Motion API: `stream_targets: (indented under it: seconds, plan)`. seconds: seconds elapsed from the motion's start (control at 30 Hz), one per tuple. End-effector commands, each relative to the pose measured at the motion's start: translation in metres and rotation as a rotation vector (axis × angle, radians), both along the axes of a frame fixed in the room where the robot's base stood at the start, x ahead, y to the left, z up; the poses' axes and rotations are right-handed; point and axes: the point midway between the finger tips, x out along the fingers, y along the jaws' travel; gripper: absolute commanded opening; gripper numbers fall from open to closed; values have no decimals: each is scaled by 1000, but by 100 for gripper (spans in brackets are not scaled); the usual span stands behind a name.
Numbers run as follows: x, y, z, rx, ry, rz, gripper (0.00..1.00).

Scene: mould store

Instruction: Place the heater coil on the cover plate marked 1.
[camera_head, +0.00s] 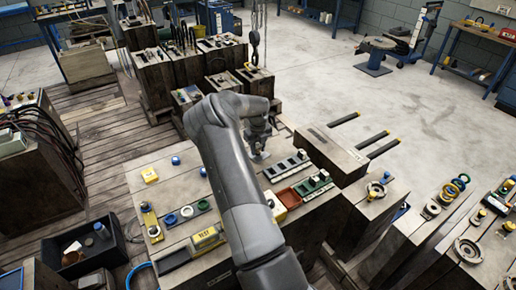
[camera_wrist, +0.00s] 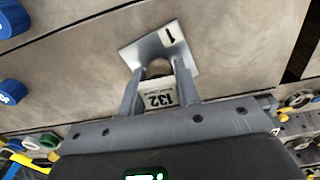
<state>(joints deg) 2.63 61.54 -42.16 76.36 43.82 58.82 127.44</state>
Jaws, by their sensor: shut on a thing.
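The cover plate (camera_wrist: 150,46) is a flat grey metal square with a black 1 near one corner, lying on the bench top in the wrist view. In the head view a small pale patch of it (camera_head: 262,157) shows under my gripper. My gripper (camera_wrist: 160,68) is shut on the heater coil (camera_wrist: 159,97), a small piece with a white label reading 132 and a brownish rounded end. The coil's end overlaps the plate's near part in the wrist view. I cannot tell whether it touches the plate. In the head view my arm and gripper (camera_head: 258,143) hide the coil.
Blue knobs (camera_wrist: 12,92) lie left of the plate. On the bench top (camera_head: 150,190) stand a dark strip with small blocks (camera_head: 286,166), a reddish tray (camera_head: 288,198), a yellow TEST box (camera_head: 207,238) and several rings. Bare wood surrounds the plate.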

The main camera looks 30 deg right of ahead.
Motion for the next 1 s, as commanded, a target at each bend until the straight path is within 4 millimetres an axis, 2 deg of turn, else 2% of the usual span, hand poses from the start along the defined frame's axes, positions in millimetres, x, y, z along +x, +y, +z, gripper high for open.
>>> stream_targets:
  seconds: [0.33, 0.37, 0.6, 0.87, 1.0]
  plan:
    - [0, 0, -3, 0, -1, 0, 1]
    - [0, 0, -2, 0, -1, 0, 33]
    - [0, 0, -2, 0, -1, 0, 52]
    - [0, 0, -1, -1, -2, 0, 52]
    - [1, -1, 13, -2, -4, 0, 52]
